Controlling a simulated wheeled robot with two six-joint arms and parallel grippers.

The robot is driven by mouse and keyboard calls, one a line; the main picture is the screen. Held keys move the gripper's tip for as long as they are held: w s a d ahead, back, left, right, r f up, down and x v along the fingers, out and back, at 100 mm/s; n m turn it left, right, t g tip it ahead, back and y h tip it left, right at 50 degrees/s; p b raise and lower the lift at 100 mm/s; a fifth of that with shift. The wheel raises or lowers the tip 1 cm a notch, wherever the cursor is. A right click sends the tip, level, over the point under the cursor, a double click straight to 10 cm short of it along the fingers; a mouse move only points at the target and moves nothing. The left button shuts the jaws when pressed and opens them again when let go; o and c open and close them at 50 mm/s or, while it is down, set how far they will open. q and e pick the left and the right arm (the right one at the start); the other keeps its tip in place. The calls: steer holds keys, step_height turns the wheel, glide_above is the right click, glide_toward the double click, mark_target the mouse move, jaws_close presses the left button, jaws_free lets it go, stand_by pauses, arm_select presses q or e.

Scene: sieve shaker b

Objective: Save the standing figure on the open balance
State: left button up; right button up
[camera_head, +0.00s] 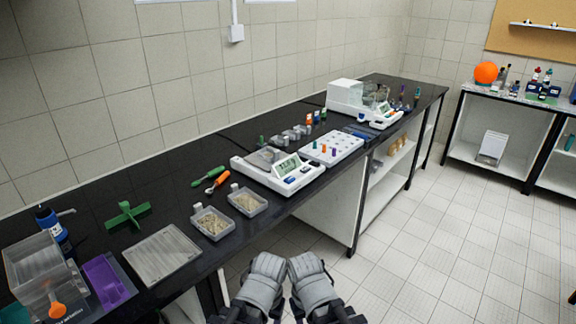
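The open balance (249,172) is a white, low instrument near the middle of the black bench, with a grey pan (265,157) on top. Its green display (287,165) is lit with dark digits, too small to read. Small dark blue buttons (289,181) sit on its front panel. My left gripper (263,278) and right gripper (311,282) are side by side at the bottom, in front of the bench and apart from the balance. Their fingertips cannot be made out.
Two trays of grains (212,223) and an orange-handled tool (216,180) lie left of the balance. A white rack with coloured pegs (331,146) stands to its right. A second balance with a box-like housing (345,94) is farther back. The floor (400,270) on the right is clear.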

jaws_close()
stand_by(0.4)
stand_by(1.3)
